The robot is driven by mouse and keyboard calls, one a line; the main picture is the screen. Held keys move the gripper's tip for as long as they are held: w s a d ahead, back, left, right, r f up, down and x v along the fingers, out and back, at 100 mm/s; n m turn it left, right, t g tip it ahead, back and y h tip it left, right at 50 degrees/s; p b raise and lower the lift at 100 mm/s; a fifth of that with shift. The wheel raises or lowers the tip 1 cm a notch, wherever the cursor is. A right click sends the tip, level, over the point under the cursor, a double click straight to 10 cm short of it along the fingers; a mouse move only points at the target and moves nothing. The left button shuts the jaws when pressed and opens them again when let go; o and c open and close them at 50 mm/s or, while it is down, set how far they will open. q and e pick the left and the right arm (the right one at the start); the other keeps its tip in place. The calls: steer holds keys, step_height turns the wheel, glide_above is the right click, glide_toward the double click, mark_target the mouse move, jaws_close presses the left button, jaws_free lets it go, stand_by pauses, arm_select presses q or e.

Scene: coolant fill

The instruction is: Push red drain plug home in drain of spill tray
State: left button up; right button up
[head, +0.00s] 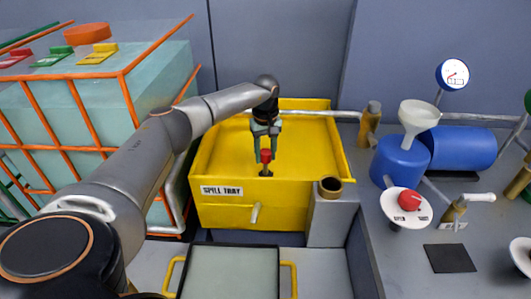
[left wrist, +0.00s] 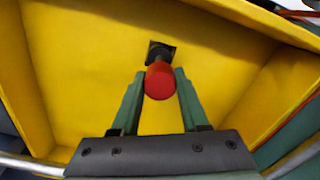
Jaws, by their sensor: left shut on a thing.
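The yellow spill tray (head: 222,160) stands in the middle of the head view, its label on the front wall. My left gripper (head: 266,148) reaches down into it, shut on the red drain plug (head: 266,157). In the left wrist view, the plug's round red head (left wrist: 159,82) sits between the two green fingertips (left wrist: 159,88). The dark square drain (left wrist: 160,50) lies right beyond the plug on the tray floor, and it shows small in the head view (head: 266,173). The plug's lower end is hidden, so I cannot tell how deep it sits. My right gripper is out of view.
A brass cup (head: 330,187) stands on a grey block at the tray's right front corner. A blue jug with a white funnel (head: 420,114) stands on the bench to the right. An orange-framed tank (head: 70,125) is at left. A yellow-handled tray (head: 230,270) lies in front.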

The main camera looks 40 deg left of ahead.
arm_select(q)
steer(key=shift+f+b, duration=0.3)
steer(key=shift+f, duration=0.15)
steer(key=o, duration=1.2)
step_height(320, 180, up, 12)
steer(key=shift+r+p, duration=0.25)
steer(key=shift+p, duration=0.15)
